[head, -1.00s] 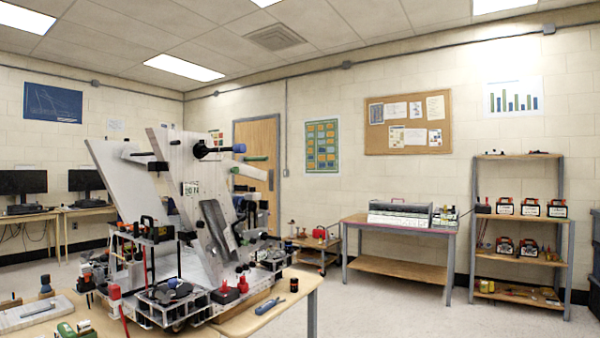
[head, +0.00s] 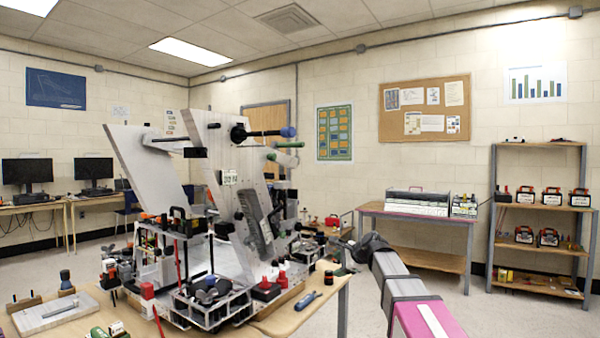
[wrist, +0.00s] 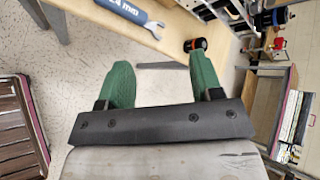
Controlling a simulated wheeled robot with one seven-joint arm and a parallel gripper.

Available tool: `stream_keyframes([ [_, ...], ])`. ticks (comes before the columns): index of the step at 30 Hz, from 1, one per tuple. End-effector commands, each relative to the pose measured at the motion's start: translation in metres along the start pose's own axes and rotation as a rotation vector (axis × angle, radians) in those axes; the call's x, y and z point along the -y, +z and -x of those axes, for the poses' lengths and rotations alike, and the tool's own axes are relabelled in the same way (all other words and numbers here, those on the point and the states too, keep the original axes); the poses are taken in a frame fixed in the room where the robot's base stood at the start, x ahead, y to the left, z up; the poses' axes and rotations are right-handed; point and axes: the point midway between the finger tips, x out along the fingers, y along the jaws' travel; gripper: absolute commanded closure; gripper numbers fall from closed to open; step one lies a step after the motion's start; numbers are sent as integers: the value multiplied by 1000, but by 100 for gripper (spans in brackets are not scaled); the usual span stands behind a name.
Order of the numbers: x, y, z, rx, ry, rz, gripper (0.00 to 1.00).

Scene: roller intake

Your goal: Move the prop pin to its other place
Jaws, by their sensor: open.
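The roller intake machine (head: 240,215) stands on the wooden table, with two tilted grey plates. Near the top of the right plate, a dark rod with a blue end (head: 287,132) sticks out to the right. A rod with a green end (head: 290,144) shows just below it. I cannot tell for sure which part is the prop pin. My gripper shows in the wrist view (wrist: 161,82) with its two green fingers apart and nothing between them. In the head view my arm reaches up from the lower right, right of the machine and apart from it.
A blue tool (head: 308,300) marked 24 mm lies near the table's right edge (head: 335,290), close to a black cylinder (wrist: 195,44). A bench (head: 425,257) and shelves (head: 540,207) stand by the wall. Open floor lies between.

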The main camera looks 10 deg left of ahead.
Motion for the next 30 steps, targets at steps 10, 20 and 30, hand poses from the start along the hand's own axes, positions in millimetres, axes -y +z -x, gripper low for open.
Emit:
stream_keyframes([
  [10,156,158,58,343,-156,-472,40],
  [20,237,272,128,630,-128,-796,40],
  [30,249,294,137,680,-109,-854,40],
])
